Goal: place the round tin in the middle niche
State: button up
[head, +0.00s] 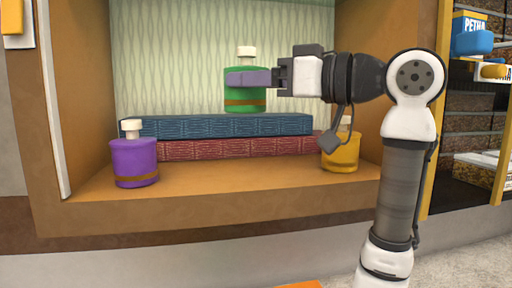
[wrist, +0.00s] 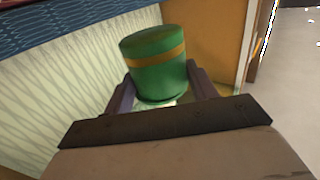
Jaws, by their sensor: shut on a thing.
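My gripper (head: 248,79) is shut on a green round container with a white cap (head: 245,98), probably the round tin. It is upright, with a brown band low on its side. In the head view it is in front of the patterned back wall of a wooden niche (head: 220,207), above and apart from a stack of boxes. In the wrist view the green container (wrist: 160,62) sits between both fingers (wrist: 162,85). Whether this is the middle niche I cannot tell.
A blue patterned box (head: 220,126) lies on a red one (head: 230,149) in the niche. A purple capped bottle (head: 134,163) stands at left, a yellow one (head: 341,152) at right, partly behind my arm. Shelves with packets (head: 472,35) are at far right. The niche's front floor is clear between bottles.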

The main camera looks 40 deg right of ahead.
notch_tip(320, 180, down, 10)
jog(key=shift+f+p, duration=0.2)
jog(key=shift+p, duration=0.35)
jog(key=shift+f, duration=0.2)
jog(key=o, duration=1)
jog(key=shift+r, duration=0.1)
jog(key=shift+s+r, duration=0.1)
jog(key=shift+r, duration=0.05)
jog(key=b+v, duration=0.3)
jog(key=v, duration=0.9)
